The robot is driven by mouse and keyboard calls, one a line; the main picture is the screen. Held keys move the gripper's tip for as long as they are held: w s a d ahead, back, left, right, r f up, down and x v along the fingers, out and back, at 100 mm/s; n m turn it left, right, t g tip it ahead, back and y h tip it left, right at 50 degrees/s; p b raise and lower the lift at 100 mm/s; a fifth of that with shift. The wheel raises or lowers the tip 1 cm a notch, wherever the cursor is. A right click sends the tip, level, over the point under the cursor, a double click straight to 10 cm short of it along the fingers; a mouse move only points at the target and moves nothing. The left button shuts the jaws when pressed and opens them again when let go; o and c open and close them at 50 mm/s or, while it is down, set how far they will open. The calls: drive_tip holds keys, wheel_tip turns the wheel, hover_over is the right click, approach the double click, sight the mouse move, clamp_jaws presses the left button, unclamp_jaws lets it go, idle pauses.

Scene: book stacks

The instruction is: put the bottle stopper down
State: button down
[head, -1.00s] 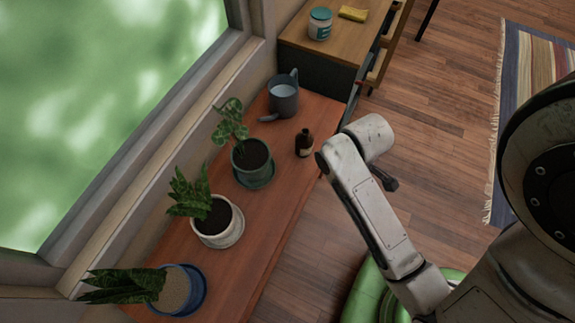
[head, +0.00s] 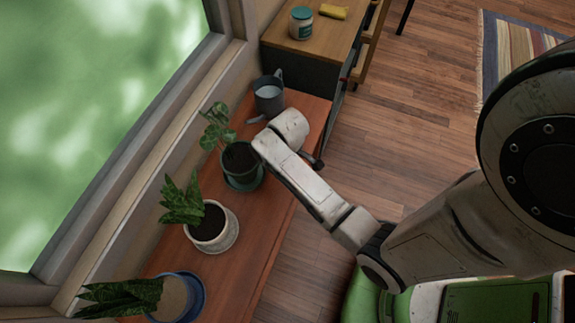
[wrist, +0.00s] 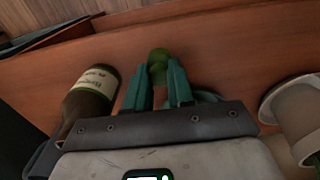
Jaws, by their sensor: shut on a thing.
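The stopper, a small green rounded piece (wrist: 158,56), is between the tips of my gripper (wrist: 157,76) in the wrist view. The teal fingers are shut on it, above the wooden bench top (wrist: 215,50). I cannot tell whether it touches the bench. A brown bottle with a cream label (wrist: 92,88) stands left of the fingers, apart from them.
Potted plants line the bench: a green pot (head: 240,160), a white pot (head: 214,232) and a blue-rimmed pot (head: 180,296). The white pot (wrist: 298,104) is right of my gripper. A grey watering can (head: 268,97) stands at the far end. Bare bench (head: 258,228) lies along the front.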

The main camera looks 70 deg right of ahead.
drive_tip(key=shift+w+f, duration=0.15)
drive_tip(key=shift+f, duration=1.6)
drive_tip(key=c, duration=0.8)
unclamp_jaws()
drive_tip(key=shift+r, duration=0.1)
wheel_tip(320, 180, up, 11)
drive_tip(key=shift+r+p, duration=0.15)
drive_tip(key=shift+p, duration=0.15)
drive_tip(key=shift+a+r, duration=0.15)
drive_tip(key=shift+r, duration=0.05)
drive_tip(key=s+a+r+m+t, duration=0.1)
drive_tip(key=s+a+r, duration=0.2)
drive_tip(key=s+a, duration=0.4)
drive_tip(key=shift+s+a+r, duration=0.2)
drive_tip(key=shift+a+r, duration=0.05)
drive_tip(key=shift+a, duration=0.8)
